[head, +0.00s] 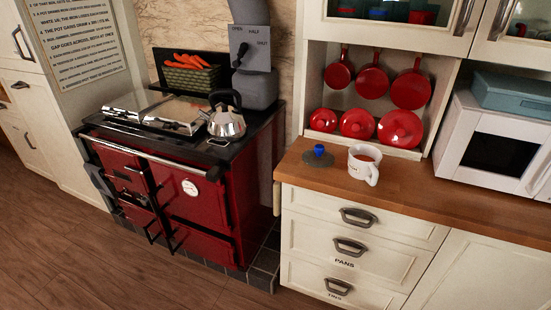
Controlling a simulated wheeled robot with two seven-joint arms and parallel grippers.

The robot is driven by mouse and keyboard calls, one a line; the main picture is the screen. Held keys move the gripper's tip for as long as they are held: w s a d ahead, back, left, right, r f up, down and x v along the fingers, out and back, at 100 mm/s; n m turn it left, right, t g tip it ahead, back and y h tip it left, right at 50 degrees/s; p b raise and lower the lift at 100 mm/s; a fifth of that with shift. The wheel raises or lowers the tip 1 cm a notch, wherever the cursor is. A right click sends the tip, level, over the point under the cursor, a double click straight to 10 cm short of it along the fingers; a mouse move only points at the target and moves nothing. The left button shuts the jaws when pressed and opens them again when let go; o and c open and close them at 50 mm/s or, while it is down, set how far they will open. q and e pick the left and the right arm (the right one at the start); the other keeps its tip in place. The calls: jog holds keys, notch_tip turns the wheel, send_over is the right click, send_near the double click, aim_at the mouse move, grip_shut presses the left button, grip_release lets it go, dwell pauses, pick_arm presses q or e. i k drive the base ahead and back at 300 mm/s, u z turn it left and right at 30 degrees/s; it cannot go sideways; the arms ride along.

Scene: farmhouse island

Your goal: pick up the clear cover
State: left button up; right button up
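A low, round, see-through cover (320,161) with a blue knob on top lies on the wooden counter, near its left end. It looks dark and flat, and its knob points up. A white mug (364,163) stands close to its right, with a small gap that is hard to judge. Neither of my grippers shows in the head view, so nothing is seen touching the cover.
Red pans and lids (357,124) fill the niche behind the counter (430,200). A white microwave (495,145) stands at the right. The red stove (190,190) at left carries a kettle (226,122) and carrot basket (190,78). Counter between mug and microwave is clear.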

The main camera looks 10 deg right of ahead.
aim_at(317, 157)
jog(key=u, duration=0.9)
jog(key=i, duration=2.35)
jog(key=z, duration=3.55)
